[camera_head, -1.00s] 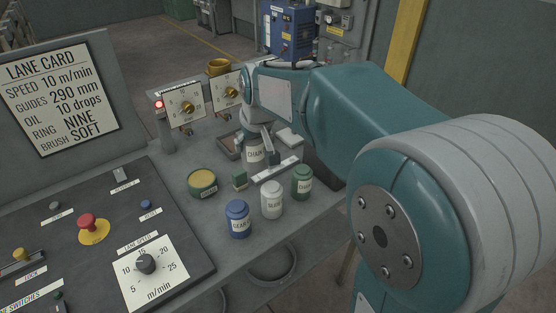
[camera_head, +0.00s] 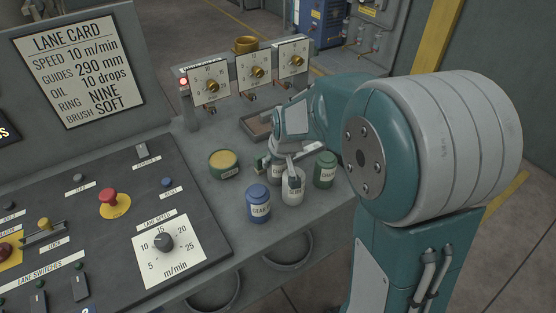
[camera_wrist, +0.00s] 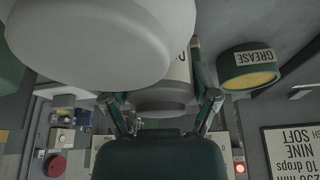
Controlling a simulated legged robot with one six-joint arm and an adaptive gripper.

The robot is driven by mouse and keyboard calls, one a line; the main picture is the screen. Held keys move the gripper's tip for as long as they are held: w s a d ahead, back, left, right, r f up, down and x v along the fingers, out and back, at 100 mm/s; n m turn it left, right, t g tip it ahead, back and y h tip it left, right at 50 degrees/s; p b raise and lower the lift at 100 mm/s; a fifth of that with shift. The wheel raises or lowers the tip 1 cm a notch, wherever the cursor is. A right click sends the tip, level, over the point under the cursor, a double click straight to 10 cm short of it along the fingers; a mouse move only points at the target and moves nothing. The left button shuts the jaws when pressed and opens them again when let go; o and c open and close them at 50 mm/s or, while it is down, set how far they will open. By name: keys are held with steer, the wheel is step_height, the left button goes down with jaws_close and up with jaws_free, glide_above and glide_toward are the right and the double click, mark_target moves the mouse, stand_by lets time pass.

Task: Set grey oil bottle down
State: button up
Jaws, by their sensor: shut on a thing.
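The grey oil bottle (camera_wrist: 165,95) is between my two fingers in the wrist view, with part of its label showing. My gripper (camera_wrist: 162,108) is shut on it. In the head view my gripper (camera_head: 286,153) is low over the bench, just behind the white bottle (camera_head: 293,192), and largely covers the grey bottle (camera_head: 274,163). I cannot tell whether the grey bottle's base touches the bench. The white bottle also looms large and close in the wrist view (camera_wrist: 90,40).
A blue bottle (camera_head: 258,204) and a green bottle (camera_head: 325,171) flank the white one. A grease tin (camera_head: 224,164) stands to the left and a shallow tray (camera_head: 256,127) behind. The control panel (camera_head: 110,240) is at front left. Dials (camera_head: 258,73) line the back.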

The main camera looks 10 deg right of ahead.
steer(key=o, duration=1.1)
steer(key=shift+a, duration=0.1)
steer(key=shift+c, duration=0.2)
